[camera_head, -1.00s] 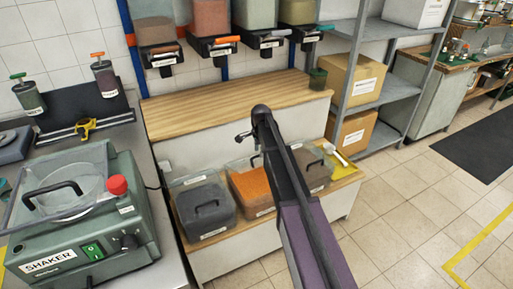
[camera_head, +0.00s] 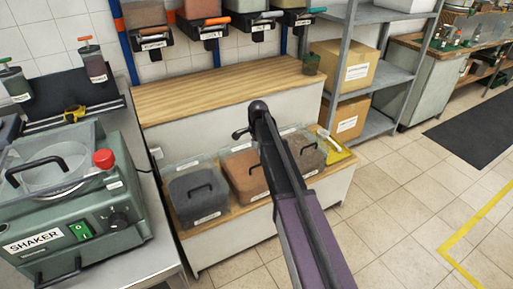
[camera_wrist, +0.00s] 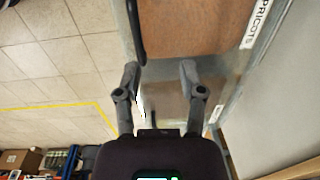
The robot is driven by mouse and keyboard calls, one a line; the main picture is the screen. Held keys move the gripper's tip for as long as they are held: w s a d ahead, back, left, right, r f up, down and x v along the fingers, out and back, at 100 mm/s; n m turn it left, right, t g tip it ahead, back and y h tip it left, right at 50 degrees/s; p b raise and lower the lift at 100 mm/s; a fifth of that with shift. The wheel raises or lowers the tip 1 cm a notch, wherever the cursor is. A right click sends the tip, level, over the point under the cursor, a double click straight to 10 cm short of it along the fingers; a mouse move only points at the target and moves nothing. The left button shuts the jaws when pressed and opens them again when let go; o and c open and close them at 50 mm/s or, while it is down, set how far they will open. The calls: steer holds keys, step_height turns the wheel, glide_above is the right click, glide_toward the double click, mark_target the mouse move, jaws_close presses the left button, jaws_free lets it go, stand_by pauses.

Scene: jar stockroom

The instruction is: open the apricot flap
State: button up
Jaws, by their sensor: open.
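The bin labelled APRICOTS (camera_wrist: 195,28) fills the top of the wrist view, with brown-orange contents and a black handle (camera_wrist: 138,35) along its left side. My gripper (camera_wrist: 159,72) is open, its two fingers spread just below this bin in the picture, with nothing between them. I cannot tell whether a finger touches the handle. In the head view the brown-orange middle bin (camera_head: 243,172) stands in a row on the low shelf, and its flap looks shut.
A dark grey bin (camera_head: 196,196) stands left of the middle bin, and another bin (camera_head: 307,152) stands to its right. A yellow scoop tray (camera_head: 336,152) lies beyond. The shaker machine (camera_head: 75,205) is at left. The floor at right is clear.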

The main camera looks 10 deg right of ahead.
stand_by(0.3)
steer(key=s+n, duration=1.5)
steer(key=s, duration=1.5)
step_height(320, 180, up, 18)
steer(key=p, duration=1.7)
steer(key=shift+w+d+m+g+p, duration=0.3)
steer(key=shift+w+d+g+p, duration=0.05)
steer(key=shift+d+g+p, duration=0.1)
steer(key=shift+f, duration=0.1)
steer(key=c, duration=0.7)
jaws_close()
